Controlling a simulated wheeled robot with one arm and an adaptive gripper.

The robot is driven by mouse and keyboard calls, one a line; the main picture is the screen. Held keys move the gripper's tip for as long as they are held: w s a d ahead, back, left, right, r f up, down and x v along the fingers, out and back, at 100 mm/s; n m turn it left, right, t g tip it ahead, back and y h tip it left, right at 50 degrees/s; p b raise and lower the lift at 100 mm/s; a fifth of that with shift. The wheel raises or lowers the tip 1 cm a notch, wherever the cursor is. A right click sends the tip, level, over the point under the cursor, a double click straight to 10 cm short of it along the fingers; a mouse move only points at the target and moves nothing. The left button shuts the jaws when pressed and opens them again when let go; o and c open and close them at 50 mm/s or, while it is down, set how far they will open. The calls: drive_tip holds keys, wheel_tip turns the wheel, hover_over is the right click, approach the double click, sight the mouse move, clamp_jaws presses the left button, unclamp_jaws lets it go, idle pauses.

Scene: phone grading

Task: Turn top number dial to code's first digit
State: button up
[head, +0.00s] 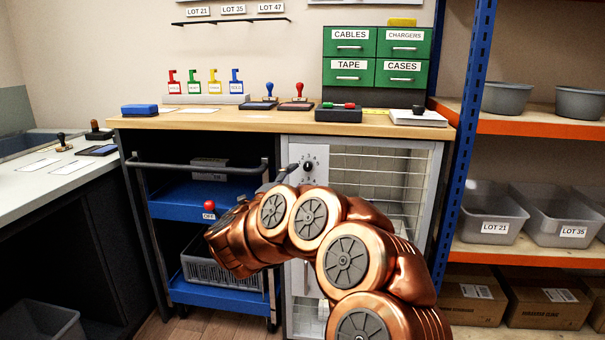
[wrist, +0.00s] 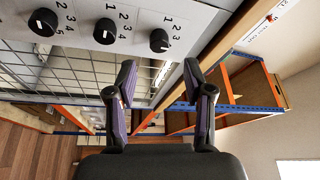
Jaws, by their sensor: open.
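The top number dial (wrist: 159,40) is a black round knob on a pale panel, the rightmost of three in the wrist view, with printed digits beside it. It also shows in the head view (head: 308,166), on the grey cabinet's upper left. Two similar dials, the middle one (wrist: 104,32) and the far left one (wrist: 43,22), sit beside it in the wrist view. My gripper (wrist: 160,76) is open and empty, its fingertips just short of the top dial and apart from it. My copper arm hides the lower dials in the head view. I cannot read a code.
The grey cabinet (head: 412,150) has a wire mesh front under the wooden worktop (head: 230,121). A blue cart (head: 178,207) with a dark handle stands close on the left. Orange and blue shelving (head: 475,120) stands on the right.

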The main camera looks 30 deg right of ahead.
drive_tip(key=v, duration=0.5)
drive_tip(key=shift+s+a, duration=0.2)
drive_tip(key=shift+a, duration=0.15)
drive_tip(key=shift+f, duration=0.1)
drive_tip(key=w+a+r+n+t+y+p, duration=0.3)
drive_tip(key=a+r+n+t+y+p, duration=0.15)
drive_tip(key=a+r, duration=0.25)
drive_tip(key=w+a+r+n+t+y+p, duration=0.3)
drive_tip(key=a+r+n+y+p, duration=0.2)
drive_tip(key=a+r+y+p, duration=0.15)
drive_tip(key=s+a+r+n+g+y+p, duration=0.1)
drive_tip(key=s+a+r+n+y+p, duration=0.2)
drive_tip(key=a+n+y+p, duration=0.3)
drive_tip(key=s+a+r+n+g+y+p, duration=0.2)
drive_tip(key=s+a+r+n+y+p, duration=0.15)
drive_tip(key=a, duration=0.45)
drive_tip(key=s+f+n+g+p, duration=0.2)
drive_tip(key=s+n+g+p, duration=0.65)
drive_tip(key=s, duration=0.95)
drive_tip(key=s+d+r+g+h+p, duration=0.1)
drive_tip(key=s+d+g+p, duration=0.2)
drive_tip(key=s, duration=0.9)
drive_tip(key=s+d+r+g+h+p, duration=0.2)
drive_tip(key=s+d+g+p, duration=0.2)
drive_tip(key=s+d+p, duration=0.3)
drive_tip(key=s, duration=0.5)
drive_tip(key=shift+r+p, duration=0.15)
drive_tip(key=shift+p, duration=0.15)
